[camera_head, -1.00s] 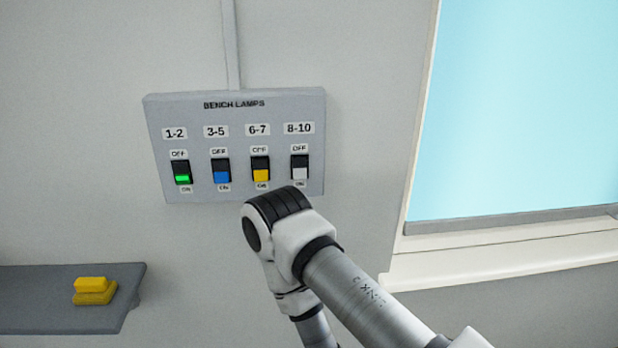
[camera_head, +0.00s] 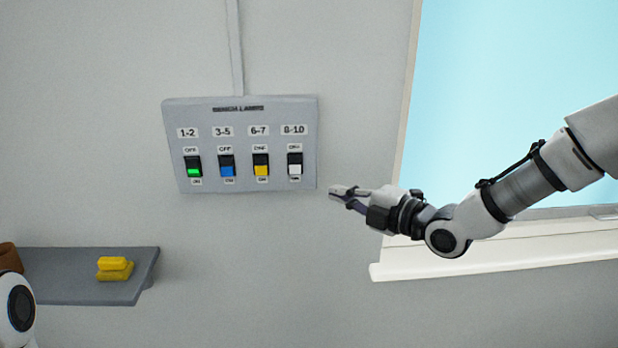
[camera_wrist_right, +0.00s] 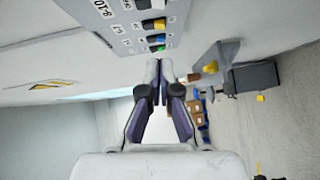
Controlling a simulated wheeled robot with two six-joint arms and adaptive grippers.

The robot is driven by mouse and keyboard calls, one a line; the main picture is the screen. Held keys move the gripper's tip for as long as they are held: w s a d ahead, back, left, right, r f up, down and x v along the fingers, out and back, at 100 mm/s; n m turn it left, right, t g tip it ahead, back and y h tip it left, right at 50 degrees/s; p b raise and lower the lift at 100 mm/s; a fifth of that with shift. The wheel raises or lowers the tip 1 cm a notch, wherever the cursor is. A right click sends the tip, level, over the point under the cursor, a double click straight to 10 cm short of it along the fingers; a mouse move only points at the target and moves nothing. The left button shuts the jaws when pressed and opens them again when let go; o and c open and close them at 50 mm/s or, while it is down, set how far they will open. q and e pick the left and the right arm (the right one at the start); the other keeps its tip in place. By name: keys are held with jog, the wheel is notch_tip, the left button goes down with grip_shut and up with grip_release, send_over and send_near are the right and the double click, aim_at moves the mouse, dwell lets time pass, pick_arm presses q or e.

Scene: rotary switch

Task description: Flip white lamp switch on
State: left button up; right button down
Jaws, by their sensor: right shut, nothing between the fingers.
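The white switch (camera_head: 295,168), labelled 8-10, is the rightmost on the grey BENCH LAMPS panel (camera_head: 305,112). My right gripper (camera_head: 335,190) is shut and empty, to the right of the panel's lower right corner. In the right wrist view its fingertips (camera_wrist_right: 160,66) meet, apart from the switches. My left gripper is not in view.
Green (camera_head: 194,171), blue (camera_head: 228,171) and yellow (camera_head: 262,170) switches sit left of the white one. A grey shelf (camera_head: 75,285) at lower left carries yellow blocks (camera_head: 115,268). A window with a sill (camera_head: 480,258) is at the right. The wall below the panel is clear.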

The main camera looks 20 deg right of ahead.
jog(key=shift+w+f, duration=0.1)
jog(key=p, duration=0.4)
send_near(290, 172)
jog(key=w+a, duration=0.1)
jog(key=a, duration=0.3)
jog(key=w+p, duration=0.1)
jog(key=w, duration=0.1)
jog(key=w+d+p, duration=0.1)
jog(key=shift+w+p, duration=0.3)
jog(key=shift+w, duration=0.1)
jog(key=shift+w+d+f, duration=0.15)
jog(key=shift+w+f, duration=0.05)
jog(key=shift+w, duration=0.15)
